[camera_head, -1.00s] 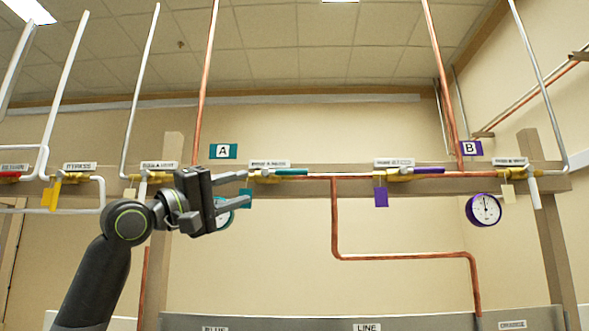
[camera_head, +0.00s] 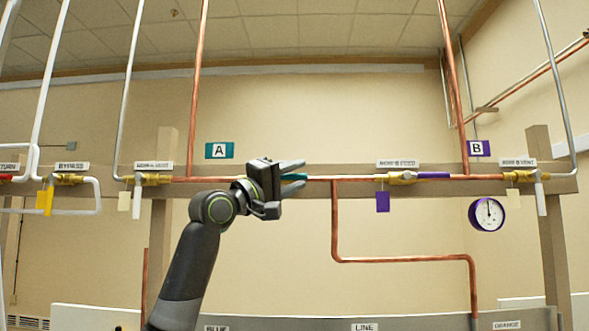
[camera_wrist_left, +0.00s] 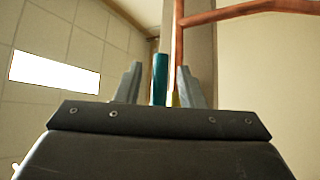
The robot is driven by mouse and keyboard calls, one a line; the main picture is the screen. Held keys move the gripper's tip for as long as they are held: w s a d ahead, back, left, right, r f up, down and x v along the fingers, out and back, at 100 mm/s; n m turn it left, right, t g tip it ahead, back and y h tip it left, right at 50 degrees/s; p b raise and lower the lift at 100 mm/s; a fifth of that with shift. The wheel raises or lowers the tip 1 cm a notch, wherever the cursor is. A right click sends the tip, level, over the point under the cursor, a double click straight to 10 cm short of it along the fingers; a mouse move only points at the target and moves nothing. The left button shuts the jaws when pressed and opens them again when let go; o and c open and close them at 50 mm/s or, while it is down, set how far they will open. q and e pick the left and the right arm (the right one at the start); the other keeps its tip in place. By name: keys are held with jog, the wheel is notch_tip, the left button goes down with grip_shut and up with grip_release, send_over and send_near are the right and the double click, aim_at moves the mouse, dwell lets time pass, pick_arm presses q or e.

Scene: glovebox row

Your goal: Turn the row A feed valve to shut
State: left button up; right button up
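The row A feed valve's teal handle (camera_head: 294,177) lies level along the copper pipe, right of my left gripper's palm. The valve body and its label are hidden behind the gripper. The teal A sign (camera_head: 219,150) hangs up and to the left. My left gripper (camera_head: 288,186) is open, with its fingers pointing right around the handle's place. In the left wrist view the teal handle (camera_wrist_left: 160,78) stands between the two open fingers (camera_wrist_left: 159,92), with a gap on each side. My right gripper is not in view.
The row B feed valve (camera_head: 402,177) with purple handle and tag is to the right, below-left of the B sign (camera_head: 475,148). A purple gauge (camera_head: 487,214) hangs farther right. Left are the row A vent valve (camera_head: 150,179) and a yellow-tagged bypass valve (camera_head: 68,179). Copper pipe (camera_head: 400,259) runs below.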

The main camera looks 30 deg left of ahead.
pick_arm(q)
jog(key=shift+w, duration=0.1)
grip_shut()
dwell(0.4)
